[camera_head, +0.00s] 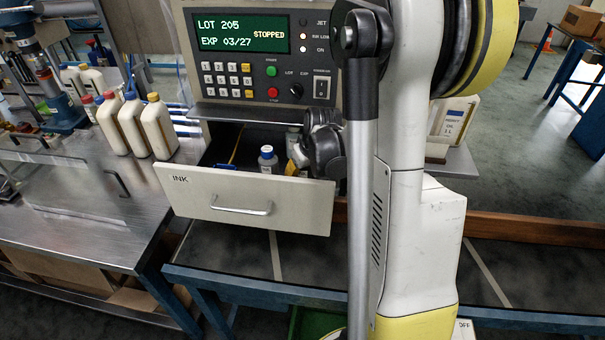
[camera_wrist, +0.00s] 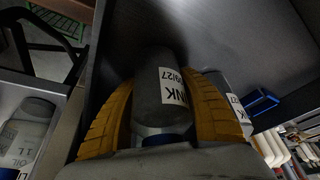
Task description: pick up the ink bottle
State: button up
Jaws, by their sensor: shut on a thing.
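My gripper (camera_wrist: 155,110) has its yellow fingers closed on both sides of a grey ink bottle (camera_wrist: 150,75) in the wrist view. A second labelled bottle (camera_wrist: 223,88) stands just right of the fingers. In the head view my gripper (camera_head: 300,157) is in the open INK drawer (camera_head: 245,205), mostly hidden behind my arm. A bottle with a blue cap (camera_head: 267,160) stands left of it in the drawer. I cannot tell whether the held bottle touches the drawer floor.
The printer panel (camera_head: 265,65) rises right behind the drawer and reads STOPPED. Several white bottles (camera_head: 158,127) stand on the metal table at left. An oil container (camera_head: 455,118) stands right of my arm. A conveyor (camera_head: 235,258) runs below the drawer.

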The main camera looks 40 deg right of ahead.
jog(key=shift+r+p, duration=0.3)
jog(key=shift+r, duration=0.25)
jog(key=r, duration=0.1)
jog(key=r+p, duration=0.1)
jog(key=s+r+p, duration=0.1)
jog(key=r, duration=0.1)
jog(key=shift+d, duration=0.3)
jog(key=s+d+r+p, duration=0.3)
jog(key=s+d+r, duration=0.2)
jog(key=s, duration=0.4)
jog(key=shift+s+r, duration=0.15)
jog(key=shift+r, duration=0.3)
